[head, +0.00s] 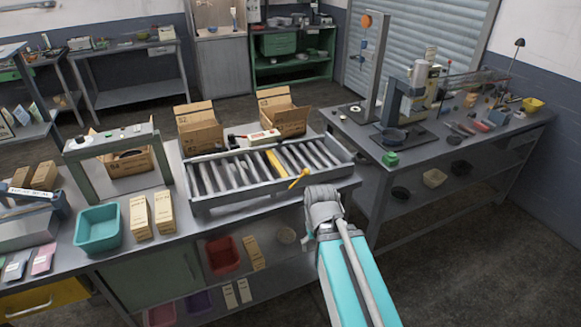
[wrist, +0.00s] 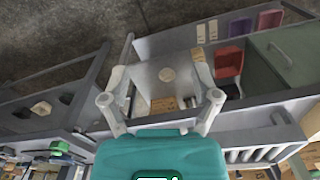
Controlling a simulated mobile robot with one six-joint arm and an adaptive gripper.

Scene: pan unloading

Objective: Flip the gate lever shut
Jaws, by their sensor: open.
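The gate lever (head: 299,178) is yellow and sits at the front rail of the roller conveyor (head: 240,197). It slants, with its upper end to the right. A yellow gate bar (head: 276,163) lies across the rollers behind it. My gripper (wrist: 160,70) shows in the wrist view with its two fingers spread apart and nothing between them. In the head view my arm ends just right of and in front of the lever, apart from it in the picture; the fingers cannot be made out there. I cannot make out the lever in the wrist view.
Two open cardboard boxes (head: 200,128) (head: 283,112) stand behind the conveyor. A teal bin (head: 98,229) and upright cartons (head: 140,217) stand to its left. A red bin (head: 223,255) is on the lower shelf. Another bench (head: 449,149) stands at the right, across a gap.

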